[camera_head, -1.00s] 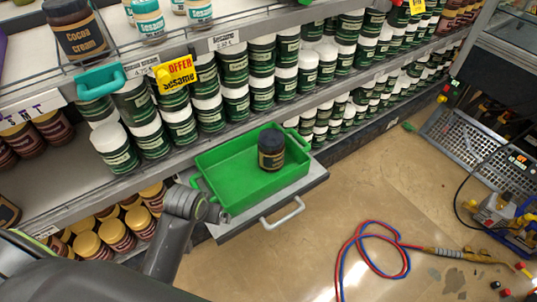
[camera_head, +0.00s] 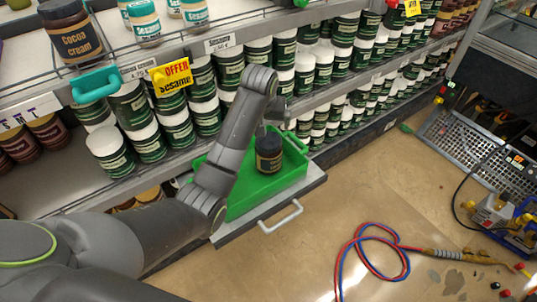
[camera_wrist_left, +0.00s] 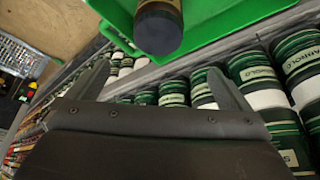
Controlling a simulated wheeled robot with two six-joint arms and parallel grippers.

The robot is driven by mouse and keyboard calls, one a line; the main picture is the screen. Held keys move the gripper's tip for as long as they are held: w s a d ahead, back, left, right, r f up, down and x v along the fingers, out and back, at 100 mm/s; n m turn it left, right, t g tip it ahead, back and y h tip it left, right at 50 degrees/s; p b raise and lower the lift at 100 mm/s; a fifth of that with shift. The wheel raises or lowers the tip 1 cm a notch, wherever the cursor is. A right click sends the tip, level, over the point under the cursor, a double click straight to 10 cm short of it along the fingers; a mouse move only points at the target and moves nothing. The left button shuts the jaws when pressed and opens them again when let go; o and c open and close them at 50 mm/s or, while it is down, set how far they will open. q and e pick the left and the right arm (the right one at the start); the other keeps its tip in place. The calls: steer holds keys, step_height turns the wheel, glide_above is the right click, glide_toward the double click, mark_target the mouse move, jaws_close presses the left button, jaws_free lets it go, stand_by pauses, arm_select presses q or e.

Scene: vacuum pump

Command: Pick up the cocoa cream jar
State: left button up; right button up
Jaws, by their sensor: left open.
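A dark jar (camera_head: 269,155) with a black lid and brown label stands in the green tray (camera_head: 240,200); its label is too small to read. My left gripper (camera_head: 275,122) is just behind and above the jar, partly hidden by my arm. In the left wrist view the open, empty fingers (camera_wrist_left: 158,75) point toward the jar (camera_wrist_left: 158,28), which lies beyond them at the top, apart from both. A larger jar that reads "Cocoa cream" (camera_head: 72,38) stands on the upper shelf at the left. My right gripper is not in view.
Shelves of green-and-white jars (camera_head: 229,65) run close behind the tray. The tray sits on a grey platform with a white handle (camera_head: 281,217). A yellow offer sign (camera_head: 170,77) hangs from the shelf edge.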

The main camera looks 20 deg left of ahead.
mark_target(269, 140)
arm_select(q)
steer(key=b+x, duration=0.2)
steer(key=x, duration=0.7)
steer(key=shift+s+f, duration=0.1)
steer(key=shift+f, duration=0.15)
steer(key=shift+w+f, duration=0.35)
steer(key=shift+f, duration=0.3)
steer(key=shift+b+x, duration=1.05)
steer(key=shift+x, duration=1.2)
steer(key=shift+d+f, duration=0.15)
steer(key=shift+f, duration=0.3)
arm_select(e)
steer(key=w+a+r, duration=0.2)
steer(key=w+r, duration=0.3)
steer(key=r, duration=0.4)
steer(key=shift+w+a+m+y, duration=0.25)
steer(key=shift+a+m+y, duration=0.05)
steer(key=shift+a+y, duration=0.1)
arm_select(q)
steer(key=c, duration=1.4)
steer(key=shift+r, duration=0.15)
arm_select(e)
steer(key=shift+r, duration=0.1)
